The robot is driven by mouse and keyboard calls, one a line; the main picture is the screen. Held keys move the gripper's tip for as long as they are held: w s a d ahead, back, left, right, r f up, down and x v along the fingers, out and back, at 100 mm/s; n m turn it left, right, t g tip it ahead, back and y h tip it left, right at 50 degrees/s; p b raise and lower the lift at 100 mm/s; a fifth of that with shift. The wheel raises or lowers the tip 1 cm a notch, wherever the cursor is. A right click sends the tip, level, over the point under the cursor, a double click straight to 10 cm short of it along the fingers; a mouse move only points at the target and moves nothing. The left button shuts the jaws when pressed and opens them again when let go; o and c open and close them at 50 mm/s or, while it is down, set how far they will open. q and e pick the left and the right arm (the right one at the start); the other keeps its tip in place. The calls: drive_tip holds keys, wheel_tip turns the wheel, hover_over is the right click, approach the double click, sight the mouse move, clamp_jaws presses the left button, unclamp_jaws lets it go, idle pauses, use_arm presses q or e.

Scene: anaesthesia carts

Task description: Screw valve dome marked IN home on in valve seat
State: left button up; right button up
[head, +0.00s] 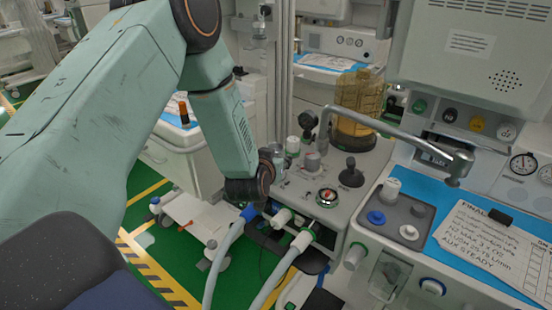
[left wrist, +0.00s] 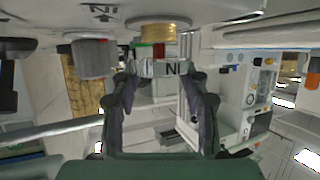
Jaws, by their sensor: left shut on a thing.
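My left gripper (left wrist: 160,88) is shut on the valve dome (left wrist: 172,69), a pale piece whose lettering shows upside down in the left wrist view. The brass-coloured in valve seat (left wrist: 158,33) is lined up with it against the pale deck, and a reddish part shows between. I cannot tell whether dome and seat touch. IN lettering with an arrow (left wrist: 102,12) is on the deck near the seat. In the head view my left gripper (head: 274,162) is at the left edge of the machine's deck; its fingers are largely hidden. My right gripper is not in view.
A second grey dome (left wrist: 91,59) stands beside the seat in the left wrist view. A grey metal arm (head: 395,133) crosses above. Pale hoses (head: 284,270) hang below the deck.

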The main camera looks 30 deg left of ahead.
use_arm(q)
drive_tip(key=shift+f+b, duration=0.8)
drive_tip(key=shift+f, duration=0.4)
drive_tip(key=o, duration=1.2)
drive_tip(key=shift+r, duration=0.1)
drive_tip(key=v, duration=1.2)
drive_tip(key=shift+o, duration=0.2)
